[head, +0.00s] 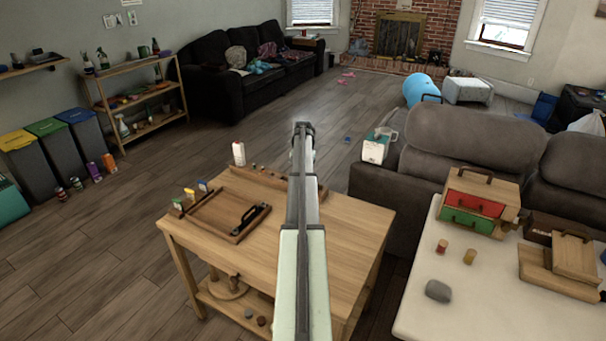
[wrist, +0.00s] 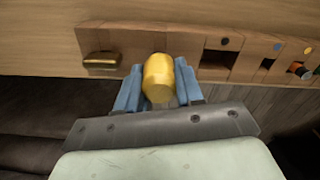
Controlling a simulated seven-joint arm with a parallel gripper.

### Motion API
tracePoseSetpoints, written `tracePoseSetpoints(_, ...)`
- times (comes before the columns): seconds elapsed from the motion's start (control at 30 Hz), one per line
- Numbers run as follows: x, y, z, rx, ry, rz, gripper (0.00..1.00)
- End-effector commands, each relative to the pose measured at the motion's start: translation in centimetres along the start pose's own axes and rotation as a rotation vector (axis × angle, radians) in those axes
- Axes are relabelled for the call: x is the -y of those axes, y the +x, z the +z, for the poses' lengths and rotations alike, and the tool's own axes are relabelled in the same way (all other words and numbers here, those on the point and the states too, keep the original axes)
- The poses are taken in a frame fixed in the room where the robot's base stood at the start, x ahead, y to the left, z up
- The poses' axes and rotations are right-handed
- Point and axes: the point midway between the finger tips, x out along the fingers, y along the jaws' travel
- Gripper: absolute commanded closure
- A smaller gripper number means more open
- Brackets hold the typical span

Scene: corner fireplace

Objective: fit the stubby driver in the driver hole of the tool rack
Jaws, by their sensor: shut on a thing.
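In the wrist view my gripper (wrist: 158,84) has its blue fingers on both sides of a rounded yellow handle, which I take to be the stubby driver (wrist: 158,76). The handle stands in front of the wooden tool rack (wrist: 190,45). The driver's lower end is hidden, so I cannot tell whether it is in a hole. The rack shows dark openings, with black, blue and orange dots along it. In the head view the rack (head: 262,179) lies along the table's far edge, partly behind my arm. The gripper and driver are hidden there.
A brass-coloured piece (wrist: 101,61) sits in the rack left of the driver. A wooden tray (head: 215,222) with a black handle lies on the table (head: 345,225). A sofa (head: 400,190) stands close behind.

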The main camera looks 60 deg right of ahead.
Motion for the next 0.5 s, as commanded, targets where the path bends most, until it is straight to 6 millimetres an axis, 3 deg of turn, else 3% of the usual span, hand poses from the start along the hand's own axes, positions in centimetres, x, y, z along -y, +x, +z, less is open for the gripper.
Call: tracePoseSetpoints(0.5, 0.0, 0.65, 0.01, 0.0, 0.0, 0.0, 0.97)
